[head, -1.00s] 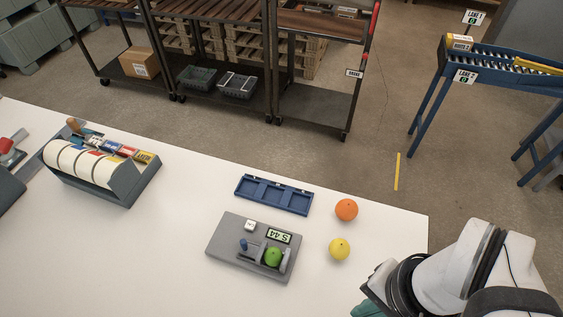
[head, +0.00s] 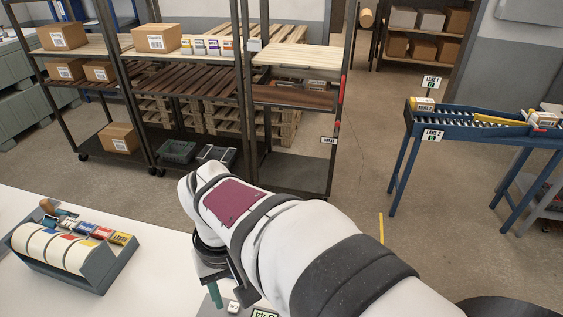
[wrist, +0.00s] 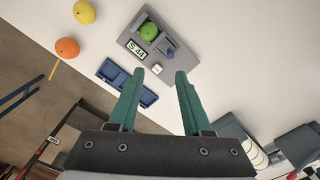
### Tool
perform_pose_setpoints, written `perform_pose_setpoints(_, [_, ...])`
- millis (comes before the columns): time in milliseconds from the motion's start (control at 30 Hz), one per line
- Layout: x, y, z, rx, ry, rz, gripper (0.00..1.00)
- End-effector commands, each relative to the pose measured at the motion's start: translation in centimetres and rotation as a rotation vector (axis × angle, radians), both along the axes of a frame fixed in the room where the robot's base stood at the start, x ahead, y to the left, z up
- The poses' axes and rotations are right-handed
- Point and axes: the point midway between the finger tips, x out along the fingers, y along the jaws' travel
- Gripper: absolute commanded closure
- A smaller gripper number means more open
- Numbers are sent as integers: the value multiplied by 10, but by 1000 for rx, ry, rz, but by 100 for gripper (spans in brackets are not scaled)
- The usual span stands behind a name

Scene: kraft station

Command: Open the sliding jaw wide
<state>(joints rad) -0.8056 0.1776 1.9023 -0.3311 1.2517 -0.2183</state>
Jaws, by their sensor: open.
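The grey fixture (wrist: 190,50) is in the wrist view, beyond my fingertips. The ball sits in the jaw area; the exact jaw gap is too small to tell. My gripper (wrist: 160,73) is open and empty, its two green fingers apart, above the table and short of the fixture. In the head view my arm hides most of the fixture; part of its label (head: 265,313) shows at the bottom edge.
A blue compartment tray (wrist: 115,73) lies beside the fixture. An orange ball (wrist: 67,48) and a yellow ball (wrist: 84,12) lie near the table edge. A label-roll dispenser (head: 75,250) stands on the table's left. Shelving racks and a blue conveyor (head: 480,125) stand beyond the table.

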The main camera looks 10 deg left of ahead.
Motion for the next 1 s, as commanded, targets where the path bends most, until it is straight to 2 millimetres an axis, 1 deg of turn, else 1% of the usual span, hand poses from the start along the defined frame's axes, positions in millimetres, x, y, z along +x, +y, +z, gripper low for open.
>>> perform_pose_setpoints(33, [-4, 20, -6, -6, -5, 72, 51])
perform_pose_setpoints(100, [-6, 32, -13, -9, -10, 118, 51])
perform_pose_setpoints(133, [-6, 34, -16, -9, -12, 124, 51])
perform_pose_setpoints(167, [-6, 34, -21, -10, -11, 125, 51])
perform_pose_setpoints(267, [-6, 32, -45, -11, -9, 122, 51])
perform_pose_setpoints(400, [-7, 32, -88, -13, -9, 119, 51])
perform_pose_setpoints(500, [-6, 31, -115, -12, -9, 118, 51])
perform_pose_setpoints(633, [-6, 31, -143, -11, -9, 117, 51])
perform_pose_setpoints(700, [-6, 32, -153, -10, -10, 117, 51])
perform_pose_setpoints(800, [-6, 32, -162, -8, -11, 116, 51])
perform_pose_setpoints(1000, [-5, 32, -167, -7, -13, 115, 51])
